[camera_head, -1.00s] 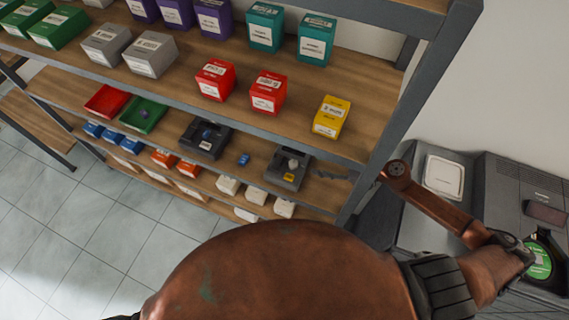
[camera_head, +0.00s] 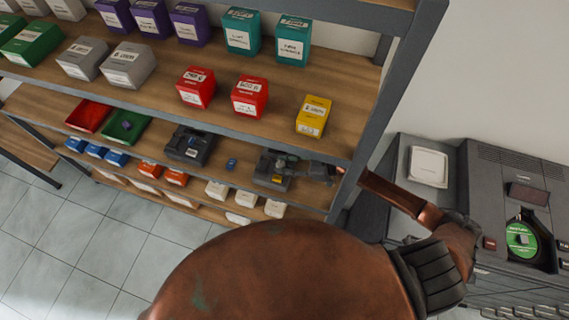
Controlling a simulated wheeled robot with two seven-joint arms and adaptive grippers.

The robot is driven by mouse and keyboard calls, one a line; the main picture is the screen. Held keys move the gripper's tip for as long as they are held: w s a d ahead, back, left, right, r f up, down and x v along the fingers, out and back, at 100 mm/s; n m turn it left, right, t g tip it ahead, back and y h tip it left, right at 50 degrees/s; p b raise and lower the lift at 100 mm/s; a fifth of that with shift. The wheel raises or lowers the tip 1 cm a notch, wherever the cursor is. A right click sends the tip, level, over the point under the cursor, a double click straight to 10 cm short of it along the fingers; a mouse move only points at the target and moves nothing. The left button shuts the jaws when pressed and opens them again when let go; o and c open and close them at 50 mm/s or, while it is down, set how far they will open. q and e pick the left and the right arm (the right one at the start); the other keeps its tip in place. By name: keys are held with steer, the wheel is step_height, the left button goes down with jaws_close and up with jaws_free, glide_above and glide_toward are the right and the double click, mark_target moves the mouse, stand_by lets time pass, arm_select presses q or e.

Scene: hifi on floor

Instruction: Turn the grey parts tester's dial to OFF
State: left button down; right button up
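The grey parts tester (camera_head: 265,178) sits on the lower wooden shelf, near its right end. It is a dark grey box with a yellow patch on its front. My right gripper (camera_head: 289,163) reaches in from the right, past the shelf post, and its fingertips overlap the tester's top. They cover the area of the pale dial, so its setting cannot be read. Whether the fingers touch the dial, and whether they are open or shut, is too small to tell. My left gripper is not in view.
A second dark device (camera_head: 186,152) and a small blue part (camera_head: 231,164) lie left of the tester. The shelf above holds a yellow box (camera_head: 313,117) and red boxes. The shelf post (camera_head: 368,150) stands close to my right arm. A grey machine (camera_head: 510,180) stands at right.

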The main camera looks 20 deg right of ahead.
steer(key=shift+c, duration=0.2)
steer(key=c, duration=0.9)
steer(key=shift+o, duration=0.2)
